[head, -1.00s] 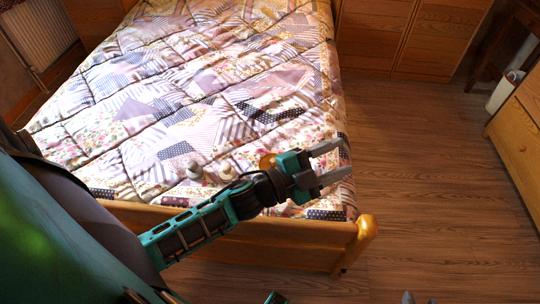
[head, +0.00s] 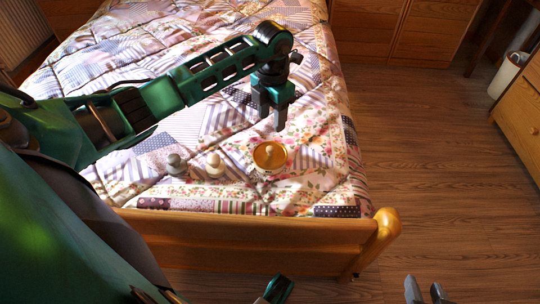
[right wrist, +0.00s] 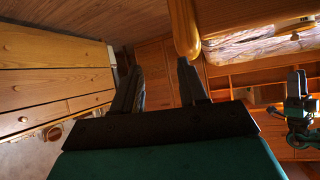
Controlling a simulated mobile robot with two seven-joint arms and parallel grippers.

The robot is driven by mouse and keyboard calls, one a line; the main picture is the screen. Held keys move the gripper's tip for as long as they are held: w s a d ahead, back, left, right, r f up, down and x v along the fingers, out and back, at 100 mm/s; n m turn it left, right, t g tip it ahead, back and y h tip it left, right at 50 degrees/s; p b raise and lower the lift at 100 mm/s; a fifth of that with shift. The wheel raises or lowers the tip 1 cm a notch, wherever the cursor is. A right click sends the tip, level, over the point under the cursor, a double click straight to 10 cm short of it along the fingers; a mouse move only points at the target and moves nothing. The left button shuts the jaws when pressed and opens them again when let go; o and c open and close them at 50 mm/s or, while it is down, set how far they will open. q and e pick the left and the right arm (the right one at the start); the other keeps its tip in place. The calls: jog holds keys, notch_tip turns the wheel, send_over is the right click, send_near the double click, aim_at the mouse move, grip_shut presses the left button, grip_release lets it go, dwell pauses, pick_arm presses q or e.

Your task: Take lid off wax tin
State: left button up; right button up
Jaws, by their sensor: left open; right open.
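The wax tin, round and golden with a pale knob on its lid (head: 270,154), sits upright on the patchwork quilt near the foot of the bed. My left gripper (head: 271,121) points down, open and empty, just behind and above the tin in the head view, with a gap between fingertips and lid. My right gripper (head: 427,292) is open and empty at the bottom right of the head view, beyond the bed's foot. Its two dark fingers also show spread apart in the right wrist view (right wrist: 160,82).
A grey knobbed piece (head: 175,164) and a cream knobbed piece (head: 213,166) stand left of the tin. The wooden footboard (head: 250,230) with its rounded post (head: 386,222) edges the bed. A drawer chest (head: 521,120) stands right; the floor between is clear.

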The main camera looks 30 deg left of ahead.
pick_arm(q)
jog(key=b, duration=0.1)
send_over(270, 148)
jog(key=f, duration=0.5)
jog(key=shift+w+d, duration=0.1)
jog(key=shift+w, duration=0.2)
jog(key=shift+s+f+b, duration=0.1)
jog(key=shift+f+b, duration=0.2)
jog(key=shift+f, duration=0.45)
notch_tip(270, 148, down, 4)
jog(key=shift+s+f+b, duration=0.15)
jog(key=shift+b, duration=0.75)
jog(key=shift+c, duration=0.3)
jog(key=c, duration=0.4)
grip_shut()
pick_arm(e)
jog(key=shift+w+a+f, duration=0.25)
jog(key=shift+a+f, duration=0.35)
jog(key=shift+f, duration=0.25)
